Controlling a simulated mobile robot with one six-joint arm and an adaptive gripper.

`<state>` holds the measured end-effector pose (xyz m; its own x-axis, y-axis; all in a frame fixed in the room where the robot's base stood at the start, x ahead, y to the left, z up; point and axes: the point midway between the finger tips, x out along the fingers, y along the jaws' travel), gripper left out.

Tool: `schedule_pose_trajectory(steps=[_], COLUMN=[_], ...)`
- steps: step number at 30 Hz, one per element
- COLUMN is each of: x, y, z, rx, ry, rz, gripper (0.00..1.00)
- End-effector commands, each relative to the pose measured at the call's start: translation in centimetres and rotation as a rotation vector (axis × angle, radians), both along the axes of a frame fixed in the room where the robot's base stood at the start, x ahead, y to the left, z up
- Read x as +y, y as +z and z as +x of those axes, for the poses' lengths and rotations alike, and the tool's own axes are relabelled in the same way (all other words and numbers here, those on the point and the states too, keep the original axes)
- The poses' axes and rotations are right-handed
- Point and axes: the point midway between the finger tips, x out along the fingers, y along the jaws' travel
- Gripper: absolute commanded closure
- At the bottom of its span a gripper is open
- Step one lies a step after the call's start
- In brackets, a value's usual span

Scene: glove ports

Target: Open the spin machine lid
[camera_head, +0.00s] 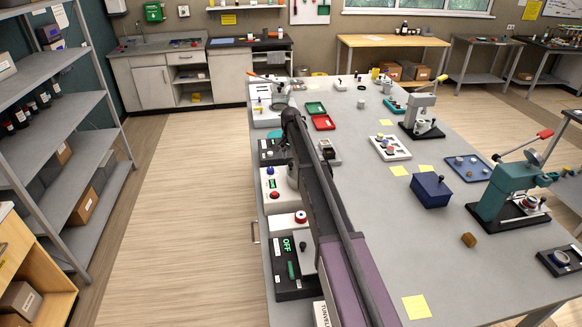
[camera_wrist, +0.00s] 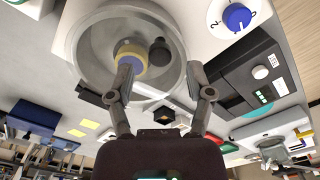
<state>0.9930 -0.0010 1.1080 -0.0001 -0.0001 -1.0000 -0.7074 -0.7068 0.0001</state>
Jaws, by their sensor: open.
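The spin machine (camera_head: 268,184) is a white box on the near left side of the bench, with a blue knob, a small green display and a red button. Its blue knob (camera_wrist: 237,17) also shows in the wrist view. A round, clear lid or bowl rim (camera_wrist: 82,35) fills the top of the wrist view. A yellow-banded part (camera_wrist: 131,55) and a dark round knob (camera_wrist: 158,50) show within it. My gripper (camera_wrist: 162,84) is open, with its fingers apart at the rim's lower edge and nothing held. Contact cannot be told. In the head view my arm hides part of the machine.
A black device with a white knob (camera_wrist: 260,72) stands close beside the machine. Another black panel reading OFF (camera_head: 287,262) is nearer. A blue box (camera_head: 432,190) and a teal press (camera_head: 507,192) stand right of my arm. Bench space between them is mostly clear.

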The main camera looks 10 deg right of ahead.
Motion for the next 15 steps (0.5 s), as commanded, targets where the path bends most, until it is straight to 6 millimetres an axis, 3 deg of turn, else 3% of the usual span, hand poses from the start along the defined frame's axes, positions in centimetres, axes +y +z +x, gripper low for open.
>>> schedule_pose_trajectory(steps=[6,15], x=[0.0,0.1], y=[-1.7,-2.3], z=[0.0,0.0], rx=[0.000,0.000], ry=[0.000,0.001], rz=[0.000,0.000], gripper=[0.33,0.33])
